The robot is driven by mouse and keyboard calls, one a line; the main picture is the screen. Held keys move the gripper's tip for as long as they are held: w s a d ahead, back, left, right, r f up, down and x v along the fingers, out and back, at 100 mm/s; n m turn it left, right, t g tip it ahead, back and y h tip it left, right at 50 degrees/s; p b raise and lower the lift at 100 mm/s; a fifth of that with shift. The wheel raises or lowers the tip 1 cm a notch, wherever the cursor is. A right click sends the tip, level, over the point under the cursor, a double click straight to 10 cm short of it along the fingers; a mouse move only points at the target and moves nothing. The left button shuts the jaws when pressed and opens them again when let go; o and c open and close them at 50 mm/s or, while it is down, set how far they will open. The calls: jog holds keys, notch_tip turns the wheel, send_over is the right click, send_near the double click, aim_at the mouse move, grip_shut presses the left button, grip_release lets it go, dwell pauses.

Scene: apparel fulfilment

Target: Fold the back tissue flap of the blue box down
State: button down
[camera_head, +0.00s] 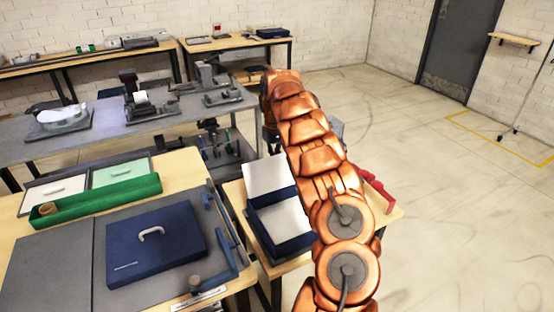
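The blue box (251,213) stands open on a small wooden table right of the main bench. White tissue (284,220) covers its inside. A pale panel with a dark blue edge, which looks like the back tissue flap (267,177), stands up at the box's far side. My copper-coloured arm reaches past the right side of the box and covers part of it. A separate flat blue lid (172,257) with a pale handle lies on the bench to the left.
A green tray (110,196) holding a tan roll lies behind the lid. A dark blue corner fixture (226,240) edges the bench beside the box. A red item (377,189) sits right of my arm. A grey table (62,143) with devices stands behind. Open floor lies right.

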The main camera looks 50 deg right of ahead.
jog(key=s+a+b, duration=0.2)
jog(key=s+b, duration=0.3)
jog(key=s, duration=0.1)
jog(key=s+a+b, duration=0.2)
jog(key=s+b, duration=0.4)
jog(key=s, duration=0.1)
jog(key=shift+s+a, duration=0.2)
jog(key=shift+a, duration=0.15)
dwell(0.3)
jog(key=shift+f, duration=0.15)
jog(key=shift+f+b, duration=1.3)
jog(key=shift+f, duration=2.05)
notch_tip(320, 180, up, 8)
jog(key=p, duration=0.3)
